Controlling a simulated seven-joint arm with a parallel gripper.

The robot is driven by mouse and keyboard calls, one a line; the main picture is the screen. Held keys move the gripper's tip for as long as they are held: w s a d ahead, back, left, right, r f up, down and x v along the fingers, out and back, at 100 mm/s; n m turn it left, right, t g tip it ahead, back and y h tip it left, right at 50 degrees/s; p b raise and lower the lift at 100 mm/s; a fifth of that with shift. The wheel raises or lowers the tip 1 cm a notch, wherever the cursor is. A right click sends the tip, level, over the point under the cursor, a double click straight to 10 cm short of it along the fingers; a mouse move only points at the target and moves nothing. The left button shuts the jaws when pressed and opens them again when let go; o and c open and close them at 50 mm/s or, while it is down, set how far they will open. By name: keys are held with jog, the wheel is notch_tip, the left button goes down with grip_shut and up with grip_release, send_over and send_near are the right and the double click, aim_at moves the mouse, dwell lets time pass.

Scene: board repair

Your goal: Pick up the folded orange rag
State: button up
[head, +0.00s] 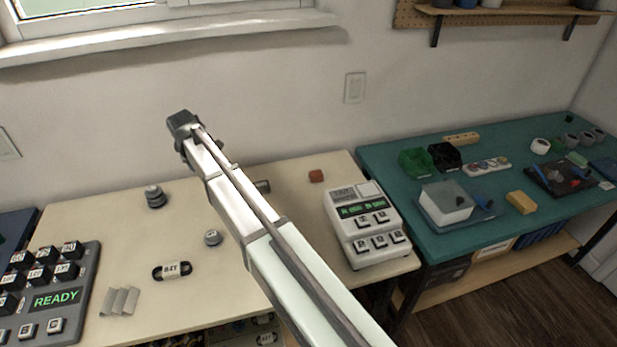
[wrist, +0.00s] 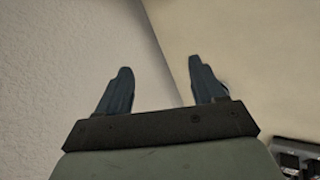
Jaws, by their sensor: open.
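I cannot make out a clearly folded orange rag. A small orange-yellow block-like thing (head: 521,202) lies on the teal bench at the right and may be it. A smaller red-orange lump (head: 316,176) lies near the back of the cream table, left of the white keypad device. My gripper (wrist: 160,66) is open in the wrist view, with nothing between its fingers. It points at the wall and a pale table surface, and neither orange thing shows there. In the head view my arm crosses the middle, and the fingers cannot be made out.
The teal bench (head: 395,165) carries a white box (head: 446,200) in a blue tray, and green and black bins.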

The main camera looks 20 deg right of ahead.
jog(key=d+g+h, duration=0.1)
jog(key=d+g, duration=0.2)
jog(key=d, duration=1.8)
jog(key=n+g, duration=0.2)
jog(key=g, duration=0.1)
send_over(317, 173)
jog(key=shift+y, duration=0.4)
notch_tip(317, 173, down, 13)
jog(key=shift+w+r, duration=0.15)
jog(key=c, duration=1)
